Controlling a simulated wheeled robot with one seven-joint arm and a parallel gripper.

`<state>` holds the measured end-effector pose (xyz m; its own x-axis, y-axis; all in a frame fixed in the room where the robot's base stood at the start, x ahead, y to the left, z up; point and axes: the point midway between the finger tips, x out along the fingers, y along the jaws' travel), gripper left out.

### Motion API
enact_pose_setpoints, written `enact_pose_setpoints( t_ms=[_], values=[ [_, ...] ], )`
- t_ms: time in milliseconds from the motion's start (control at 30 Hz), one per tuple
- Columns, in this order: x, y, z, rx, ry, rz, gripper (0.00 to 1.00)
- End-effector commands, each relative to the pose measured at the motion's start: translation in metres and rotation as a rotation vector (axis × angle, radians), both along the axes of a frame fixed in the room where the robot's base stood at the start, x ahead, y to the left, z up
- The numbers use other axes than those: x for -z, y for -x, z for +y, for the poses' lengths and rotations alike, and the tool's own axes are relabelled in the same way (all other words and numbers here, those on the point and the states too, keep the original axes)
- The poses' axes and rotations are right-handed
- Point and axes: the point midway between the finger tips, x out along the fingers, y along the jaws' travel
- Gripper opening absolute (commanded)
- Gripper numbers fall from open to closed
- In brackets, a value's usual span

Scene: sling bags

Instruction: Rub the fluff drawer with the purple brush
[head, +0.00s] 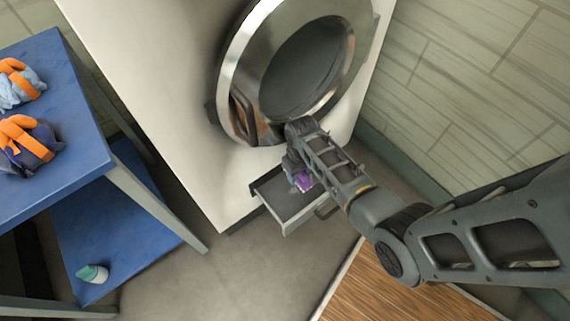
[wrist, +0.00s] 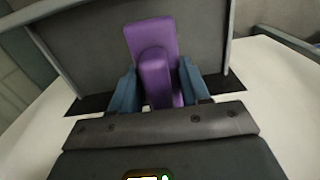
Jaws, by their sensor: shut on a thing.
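The fluff drawer (head: 275,191) is pulled out at the foot of the white machine, with a grey inside. My gripper (head: 294,168) is over the drawer and shut on the purple brush (head: 304,183), mostly hidden by my arm in the head view. In the wrist view, the purple brush (wrist: 152,42) stands between the two blue fingers of my gripper (wrist: 158,88). Its far end is over the grey drawer floor (wrist: 85,48), between the drawer's side walls. I cannot tell whether the brush touches the drawer. A small pale patch shows beside the brush in the head view.
The white machine (head: 150,75) has a round door (head: 305,65) above the drawer. A blue two-shelf table (head: 75,115) at left holds orange-and-blue bags (head: 28,145). A teal-and-white item (head: 93,273) lies on its lower shelf. Grey floor (head: 240,270) in front is clear.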

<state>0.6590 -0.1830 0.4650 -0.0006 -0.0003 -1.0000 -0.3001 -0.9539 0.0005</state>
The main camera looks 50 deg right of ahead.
Motion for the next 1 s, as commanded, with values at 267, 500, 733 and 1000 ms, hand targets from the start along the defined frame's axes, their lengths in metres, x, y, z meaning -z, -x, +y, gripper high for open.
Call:
enact_pose_setpoints(
  t_ms=[267, 500, 733, 1000],
  values=[
    [0.013, 0.004, -0.006, 0.010, 0.000, 0.000, 0.08],
    [0.036, 0.004, -0.005, 0.010, 0.000, 0.000, 0.08],
    [0.057, 0.003, -0.006, 0.010, 0.000, 0.000, 0.08],
    [0.062, 0.003, -0.005, 0.010, 0.000, -0.001, 0.08]
  ],
)
